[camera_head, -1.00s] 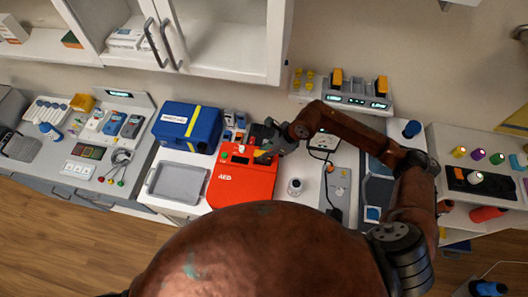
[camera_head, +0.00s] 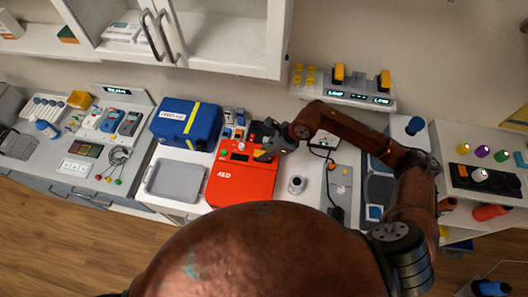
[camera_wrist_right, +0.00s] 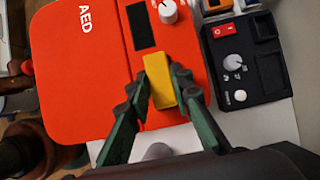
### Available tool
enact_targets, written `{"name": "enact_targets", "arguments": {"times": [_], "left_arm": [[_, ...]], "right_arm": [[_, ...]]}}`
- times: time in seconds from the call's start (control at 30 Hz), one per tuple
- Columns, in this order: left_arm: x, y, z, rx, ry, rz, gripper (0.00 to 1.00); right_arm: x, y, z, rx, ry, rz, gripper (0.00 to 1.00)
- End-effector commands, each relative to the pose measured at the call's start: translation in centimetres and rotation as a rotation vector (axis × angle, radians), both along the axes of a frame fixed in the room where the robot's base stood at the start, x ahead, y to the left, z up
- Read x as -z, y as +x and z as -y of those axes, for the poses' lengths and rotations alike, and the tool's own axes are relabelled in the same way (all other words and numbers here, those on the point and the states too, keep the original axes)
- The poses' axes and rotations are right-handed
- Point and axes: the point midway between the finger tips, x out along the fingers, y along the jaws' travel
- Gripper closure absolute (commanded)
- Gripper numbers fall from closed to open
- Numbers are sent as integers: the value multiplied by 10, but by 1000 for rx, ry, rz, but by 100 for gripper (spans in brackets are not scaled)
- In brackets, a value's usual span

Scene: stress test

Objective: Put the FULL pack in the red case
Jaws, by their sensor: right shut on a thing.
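The red case (camera_head: 240,187), marked AED, lies on the white counter in the middle of the head view. It also fills the left of the wrist view (camera_wrist_right: 75,75), with a dark panel and a white knob on its face. My right gripper (camera_head: 262,148) is over the case's upper right part. Its green fingers are shut on a yellow pack (camera_wrist_right: 159,82), which is at the case's face; I cannot tell whether it is seated in it. The charger (camera_head: 350,98) at the back holds two yellow packs, with displays reading LOW. My left gripper is not in view.
A blue box (camera_head: 186,124) and a grey tray (camera_head: 174,181) stand left of the case. A black device with a knob (camera_wrist_right: 245,65) is beside the case in the wrist view.

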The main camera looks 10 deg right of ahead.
Motion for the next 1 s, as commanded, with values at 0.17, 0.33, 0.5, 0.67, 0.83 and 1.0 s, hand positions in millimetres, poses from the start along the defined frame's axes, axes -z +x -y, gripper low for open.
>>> {"name": "enact_targets", "arguments": {"times": [0.17, 0.33, 0.5, 0.67, 0.83, 1.0], "left_arm": [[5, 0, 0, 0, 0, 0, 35], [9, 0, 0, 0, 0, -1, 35], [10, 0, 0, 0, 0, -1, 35], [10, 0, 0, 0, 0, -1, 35], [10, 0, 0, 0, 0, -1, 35], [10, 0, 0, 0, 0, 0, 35]], "right_arm": [[5, 0, 0, 0, 1, 0, 100], [9, 0, 0, 0, 1, 0, 100], [11, 0, 0, 0, 1, 0, 100], [10, 0, 0, 0, 1, 0, 100], [10, 0, 0, 0, 1, 1, 100], [10, 0, 0, 0, 1, 0, 70]]}}
